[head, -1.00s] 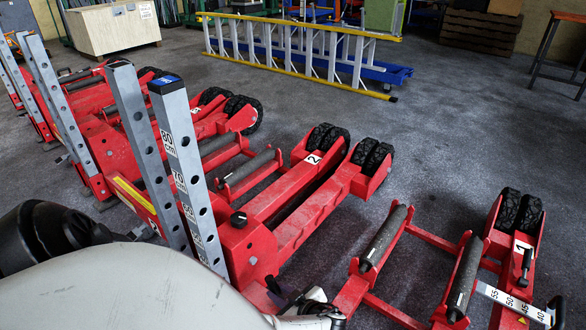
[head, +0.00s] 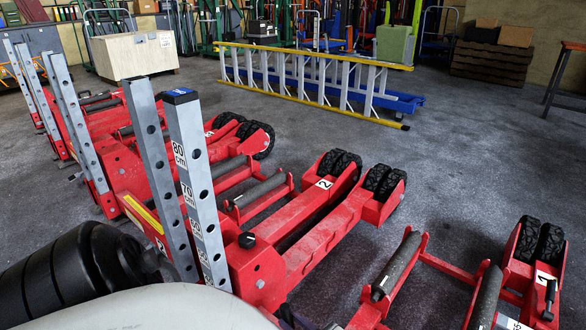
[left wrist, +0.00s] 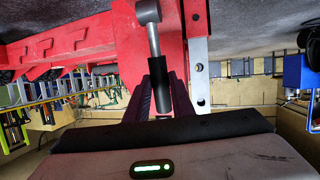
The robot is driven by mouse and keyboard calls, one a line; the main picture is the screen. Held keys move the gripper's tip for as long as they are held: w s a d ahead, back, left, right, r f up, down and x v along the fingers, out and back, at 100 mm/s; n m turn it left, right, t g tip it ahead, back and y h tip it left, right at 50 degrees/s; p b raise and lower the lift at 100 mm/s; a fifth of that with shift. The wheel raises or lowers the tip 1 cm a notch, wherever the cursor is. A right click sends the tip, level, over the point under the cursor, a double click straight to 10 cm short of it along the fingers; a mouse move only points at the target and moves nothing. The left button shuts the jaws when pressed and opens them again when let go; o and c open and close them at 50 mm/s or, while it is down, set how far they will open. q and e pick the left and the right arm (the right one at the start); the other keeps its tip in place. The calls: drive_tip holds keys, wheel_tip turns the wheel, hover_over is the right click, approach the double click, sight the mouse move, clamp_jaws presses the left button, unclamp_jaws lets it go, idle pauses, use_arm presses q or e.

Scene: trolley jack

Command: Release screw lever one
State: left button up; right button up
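In the left wrist view a lever (left wrist: 153,45) with a grey shaft and black grip hangs from a red jack part (left wrist: 80,45). The dark fingers of my left gripper (left wrist: 163,88) stand on both sides of the black grip. Whether they press on it or stand slightly apart is not clear. In the head view my left arm crosses the lower left, and the gripper is mostly below the picture edge. Another black-gripped lever (head: 549,298) stands on the jack marked 1 (head: 520,265) at the right. My right gripper is not in view.
Red jacks, one marked 2 (head: 300,215), stand in a row with upright grey hole-punched posts (head: 197,190) close to my left arm. A wooden crate (head: 135,54) stands at the back left. The floor at right centre is clear.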

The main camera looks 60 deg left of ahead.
use_arm(q)
drive_tip(key=o, duration=0.4)
drive_tip(key=shift+o, duration=0.2)
drive_tip(key=shift+d, duration=0.1)
drive_tip(key=p+v, duration=0.1)
drive_tip(key=v, duration=0.9)
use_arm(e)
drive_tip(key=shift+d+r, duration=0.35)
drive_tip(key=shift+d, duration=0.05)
use_arm(q)
drive_tip(key=shift+d, duration=0.1)
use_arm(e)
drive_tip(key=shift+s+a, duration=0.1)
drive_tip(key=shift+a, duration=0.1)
